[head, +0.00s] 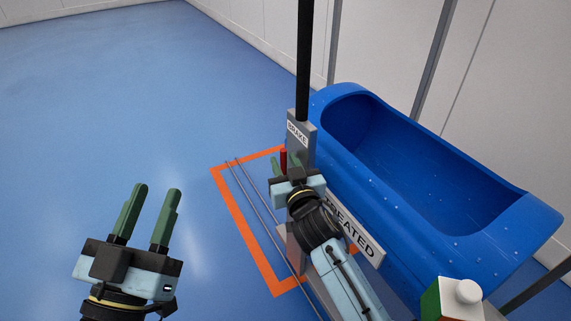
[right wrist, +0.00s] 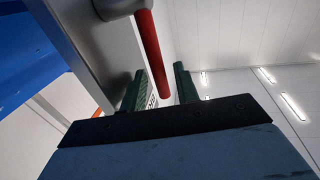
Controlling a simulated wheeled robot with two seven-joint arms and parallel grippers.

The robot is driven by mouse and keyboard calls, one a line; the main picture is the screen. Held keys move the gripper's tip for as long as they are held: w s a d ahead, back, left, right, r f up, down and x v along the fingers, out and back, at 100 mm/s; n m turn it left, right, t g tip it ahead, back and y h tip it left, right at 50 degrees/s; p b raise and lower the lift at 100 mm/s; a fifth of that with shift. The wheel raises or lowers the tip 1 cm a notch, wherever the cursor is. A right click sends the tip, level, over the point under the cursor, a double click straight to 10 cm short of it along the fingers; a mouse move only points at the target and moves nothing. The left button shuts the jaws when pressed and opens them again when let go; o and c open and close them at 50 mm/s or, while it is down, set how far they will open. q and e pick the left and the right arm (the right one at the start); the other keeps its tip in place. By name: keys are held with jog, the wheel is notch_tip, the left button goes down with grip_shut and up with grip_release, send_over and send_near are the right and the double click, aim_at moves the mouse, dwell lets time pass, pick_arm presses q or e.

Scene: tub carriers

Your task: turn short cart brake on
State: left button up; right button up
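The cart carries a blue tub (head: 345,93) and has a grey post with a BRAKE label (head: 298,133). A red brake handle (head: 283,158) sticks out beside the post, below the label. In the right wrist view the red handle (right wrist: 152,55) hangs from a grey pivot, tilted. My right gripper (head: 288,163) is at the handle. Its fingers (right wrist: 160,70) are apart, with the handle's lower end between them; I cannot tell whether either finger touches it. My left gripper (head: 153,187) is open and empty above the floor, well left of the cart.
A TREATED sign (head: 354,230) is on the cart's near side. An orange floor outline (head: 245,252) and thin rails run by the cart. A black pole (head: 304,55) rises above the post. A white-topped block with a knob (head: 467,291) is at lower right. The blue floor at left is clear.

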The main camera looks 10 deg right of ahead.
grip_shut()
jog(key=p, duration=0.2)
jog(key=shift+w+a+r+g+p, duration=0.1)
jog(key=shift+w+r+g+p, duration=0.05)
jog(key=shift+w+g+p, duration=0.15)
jog(key=shift+w+a+g+p, duration=0.15)
jog(key=shift+g+p, duration=0.25)
jog(key=shift+p, duration=0.6)
pick_arm(q)
jog(key=s+a+f+g+y, duration=0.2)
jog(key=f+g, duration=0.4)
jog(key=f, duration=0.2)
jog(key=s+a+f+g+y, duration=0.2)
jog(key=f+g, duration=0.4)
jog(key=f, duration=0.3)
jog(key=shift+s+a+f+n+g, duration=0.15)
jog(key=shift+s+a+n+g, duration=0.15)
jog(key=shift+s+a, duration=0.1)
